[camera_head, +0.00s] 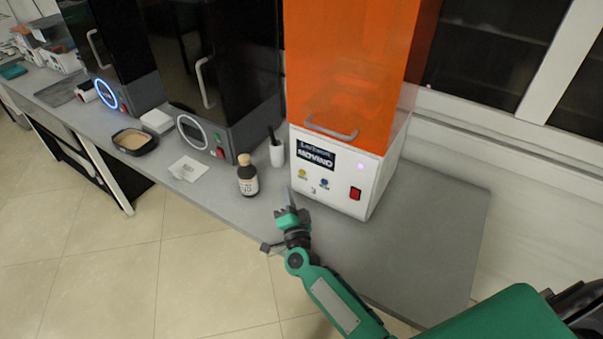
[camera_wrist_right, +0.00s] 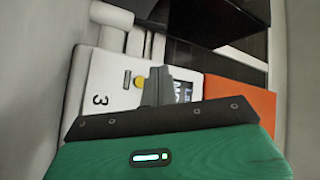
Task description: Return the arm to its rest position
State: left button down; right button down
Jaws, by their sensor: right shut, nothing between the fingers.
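My right arm reaches in from the lower right of the head view, green and dark grey. Its gripper (camera_head: 289,203) is shut and empty, in front of the white base of the orange-hooded machine (camera_head: 345,168), above the front edge of the grey bench. In the right wrist view the shut fingers (camera_wrist_right: 157,84) cover part of the machine's front panel (camera_wrist_right: 108,80), which carries a "3" and a yellow button. I cannot tell whether the fingertips touch the panel. My left gripper is not in view.
A brown bottle (camera_head: 247,176) stands left of the gripper, with a white cup (camera_head: 276,154) holding a dark tool behind it. Two black machines, a dark tray (camera_head: 135,141) and white cards (camera_head: 188,169) lie further left. The bench (camera_head: 432,228) is clear at right.

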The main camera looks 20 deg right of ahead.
dwell(0.4)
jog(key=s+a+f+n+g+y, duration=0.25)
jog(key=s+n+g+y, duration=0.2)
jog(key=s+n, duration=0.25)
jog(key=s+a+f+n+g+y, duration=0.1)
jog(key=s+a+n+g+y, duration=0.4)
jog(key=s, duration=0.3)
jog(key=s+d+n+g+h, duration=0.2)
jog(key=s+d+g+h, duration=0.3)
jog(key=s, duration=0.6)
jog(key=s+d+n+g+h, duration=0.1)
jog(key=s+d+g+h, duration=0.1)
jog(key=s+d, duration=0.65)
notch_tip(320, 180, down, 32)
jog(key=s+a+r+g, duration=0.1)
jog(key=s+g, duration=0.1)
jog(key=s, duration=0.1)
jog(key=s+d+f, duration=0.3)
jog(key=s+f, duration=1.5)
jog(key=f, duration=0.2)
jog(key=shift+s+n+g, duration=0.3)
jog(key=shift+s+g, duration=0.1)
jog(key=shift+g, duration=0.05)
